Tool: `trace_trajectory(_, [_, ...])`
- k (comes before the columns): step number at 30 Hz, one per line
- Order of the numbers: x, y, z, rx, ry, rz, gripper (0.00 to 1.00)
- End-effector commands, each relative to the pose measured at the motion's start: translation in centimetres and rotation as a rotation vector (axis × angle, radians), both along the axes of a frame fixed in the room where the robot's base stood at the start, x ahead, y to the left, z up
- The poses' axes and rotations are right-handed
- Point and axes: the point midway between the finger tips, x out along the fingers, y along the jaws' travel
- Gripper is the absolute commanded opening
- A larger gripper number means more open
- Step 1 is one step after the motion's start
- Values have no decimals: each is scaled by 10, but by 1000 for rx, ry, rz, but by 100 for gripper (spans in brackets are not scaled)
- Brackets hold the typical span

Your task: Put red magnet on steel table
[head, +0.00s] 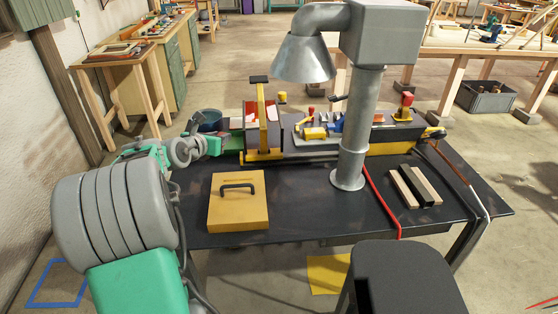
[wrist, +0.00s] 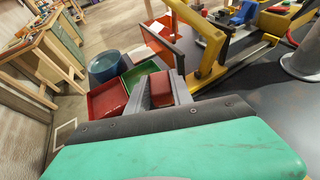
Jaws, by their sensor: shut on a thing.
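My gripper (wrist: 160,92) is shut on the red magnet (wrist: 161,86), a small red block between its grey fingers in the wrist view. In the head view my gripper (head: 220,144) is at the left back of the dark steel table (head: 300,205), near the yellow clamp frame. I cannot make out the magnet in the head view. The wrist view shows the magnet in front of a red tray (wrist: 104,101) and a green tray (wrist: 141,72); whether it touches anything beneath is hidden.
A yellow lidded box with a black handle (head: 238,215) lies at the table's left front. A metal extraction hood (head: 304,57) and its post (head: 357,130) stand at the middle. Laths (head: 402,188) lie at right. A dark stool (head: 405,275) is in front. Bare tabletop lies between box and post.

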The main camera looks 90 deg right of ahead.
Motion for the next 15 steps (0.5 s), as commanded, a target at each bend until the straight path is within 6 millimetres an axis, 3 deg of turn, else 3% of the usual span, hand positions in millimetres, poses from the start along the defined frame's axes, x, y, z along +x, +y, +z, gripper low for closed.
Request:
trace_trajectory(5, [28, 12, -12, 1, 1, 9, 0])
trace_trajectory(11, [81, 38, -38, 0, 2, 11, 0])
trace_trajectory(15, [105, 50, -70, 2, 4, 8, 0])
